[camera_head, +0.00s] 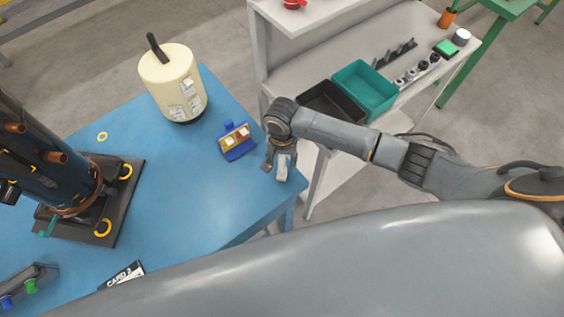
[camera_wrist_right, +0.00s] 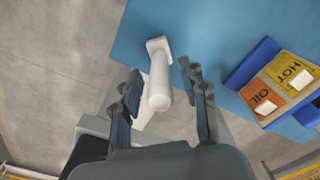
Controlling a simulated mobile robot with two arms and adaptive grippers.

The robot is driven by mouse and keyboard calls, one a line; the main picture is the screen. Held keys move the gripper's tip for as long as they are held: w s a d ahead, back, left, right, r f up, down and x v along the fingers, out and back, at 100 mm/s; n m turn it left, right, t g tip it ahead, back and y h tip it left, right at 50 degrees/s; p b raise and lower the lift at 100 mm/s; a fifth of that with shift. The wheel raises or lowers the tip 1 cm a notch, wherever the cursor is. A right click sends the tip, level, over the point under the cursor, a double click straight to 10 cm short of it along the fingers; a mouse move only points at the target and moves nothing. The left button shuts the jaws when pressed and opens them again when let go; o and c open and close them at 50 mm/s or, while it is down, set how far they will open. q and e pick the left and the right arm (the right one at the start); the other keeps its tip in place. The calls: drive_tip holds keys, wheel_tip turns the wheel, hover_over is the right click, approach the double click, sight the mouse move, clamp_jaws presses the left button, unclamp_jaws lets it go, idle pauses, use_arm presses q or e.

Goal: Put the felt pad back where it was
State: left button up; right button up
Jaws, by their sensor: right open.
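I cannot pick out a felt pad for certain in either view. My right gripper (camera_head: 279,172) hangs at the right edge of the blue table (camera_head: 185,205), pointing down with its fingers apart. A white rounded piece with a squarish end (camera_wrist_right: 158,78) lies between the open fingers in the right wrist view, and it also shows by the fingers in the head view (camera_head: 282,165). I cannot tell whether a finger touches it. The dark compressor (camera_head: 45,165) stands on a black plate (camera_head: 128,205) at the left. My left gripper is out of view.
A blue holder (camera_head: 240,152) with HOT and OIL tags is left of my right gripper. A cream canister (camera_head: 172,85) stands at the back. A yellow ring (camera_head: 102,136) lies on the table. A teal bin (camera_head: 365,88) and black bin (camera_head: 328,100) sit on the shelf.

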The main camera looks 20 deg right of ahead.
wheel_tip(320, 180, up, 10)
drive_tip(key=shift+r, duration=0.1)
idle(0.6)
drive_tip(key=s+a+f+n+t+y, duration=0.1)
drive_tip(key=s+a+n+t+y, duration=0.25)
drive_tip(key=s, duration=0.55)
drive_tip(key=s+d+r+n+h, duration=0.1)
drive_tip(key=s+d+n+h, duration=0.2)
drive_tip(key=s+d, duration=0.75)
wheel_tip(320, 180, down, 25)
drive_tip(key=g+b, duration=0.1)
drive_tip(key=b, duration=0.1)
drive_tip(key=s+d+f+g, duration=0.1)
drive_tip(key=s+d+f, duration=0.2)
drive_tip(key=s+f, duration=1.4)
wheel_tip(320, 180, down, 2)
drive_tip(key=shift+f+n+b, duration=0.1)
drive_tip(key=shift+n+b, duration=0.25)
drive_tip(key=shift+n, duration=0.1)
